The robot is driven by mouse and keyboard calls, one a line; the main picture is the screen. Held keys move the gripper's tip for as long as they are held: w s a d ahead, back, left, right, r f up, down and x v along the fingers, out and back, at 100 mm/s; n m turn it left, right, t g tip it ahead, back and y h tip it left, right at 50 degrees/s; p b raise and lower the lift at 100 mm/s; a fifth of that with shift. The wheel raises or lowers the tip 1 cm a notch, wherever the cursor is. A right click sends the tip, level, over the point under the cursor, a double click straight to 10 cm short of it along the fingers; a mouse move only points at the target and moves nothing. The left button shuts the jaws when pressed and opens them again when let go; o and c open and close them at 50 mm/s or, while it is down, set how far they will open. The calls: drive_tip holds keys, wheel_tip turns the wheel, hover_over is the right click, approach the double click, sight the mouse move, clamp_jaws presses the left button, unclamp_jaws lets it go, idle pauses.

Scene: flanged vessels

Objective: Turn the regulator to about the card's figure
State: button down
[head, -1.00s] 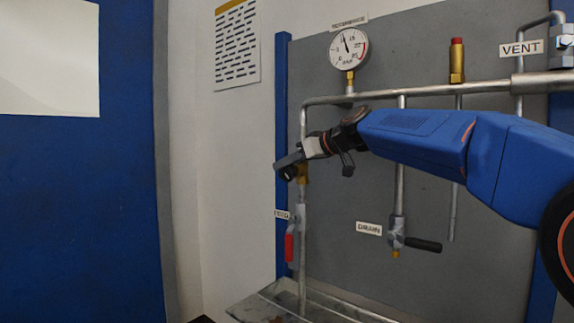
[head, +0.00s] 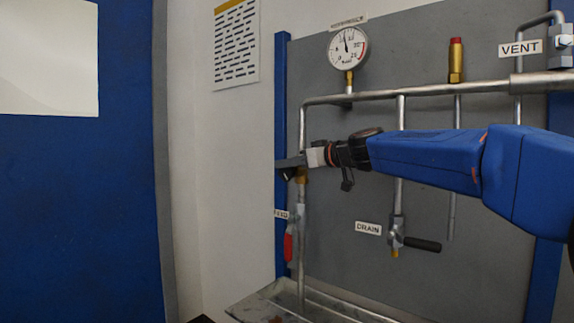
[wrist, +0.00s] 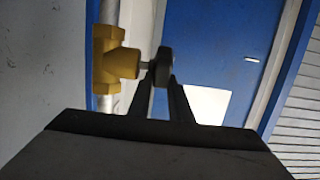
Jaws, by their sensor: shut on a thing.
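The regulator's brass body (wrist: 115,62) sits on the vertical feed pipe, with its black knob (wrist: 160,67) on a short stem to the right in the wrist view. My gripper (wrist: 163,88) is shut on the knob. In the head view my gripper (head: 291,162) covers most of the regulator, and a bit of its brass body (head: 302,176) shows below. The round white gauge (head: 347,47) above the pipe has its needle close to straight up. A printed sheet with a yellow header (head: 236,45) hangs on the wall; its text is too small to read.
The red-handled FEED valve (head: 289,247) is below the regulator. The DRAIN valve (head: 397,232) with a black lever is to the right. A brass fitting with a red cap (head: 456,60) and the VENT label (head: 520,48) are above my arm. A metal tray (head: 262,301) lies below.

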idle(0.3)
drive_tip(key=c, duration=1.9)
unclamp_jaws()
drive_tip(key=shift+d, duration=0.1)
drive_tip(key=v, duration=1.7)
drive_tip(key=shift+d, duration=0.15)
drive_tip(key=shift+s, duration=0.15)
drive_tip(key=s+d+f+m+g+h, duration=0.1)
drive_tip(key=s+d+f+m+h, duration=0.2)
drive_tip(key=s+f, duration=0.8)
drive_tip(key=s+d+f+m+g+h, duration=0.2)
drive_tip(key=s+d+f, duration=0.6)
drive_tip(key=f, duration=1)
drive_tip(key=s+d+f+m+g+h, duration=0.2)
drive_tip(key=s+d+f+m+h, duration=0.3)
drive_tip(key=s+f, duration=1)
drive_tip(key=shift+d+f+h, duration=0.35)
drive_tip(key=shift+d+h, duration=0.35)
drive_tip(key=shift+h, duration=0.5)
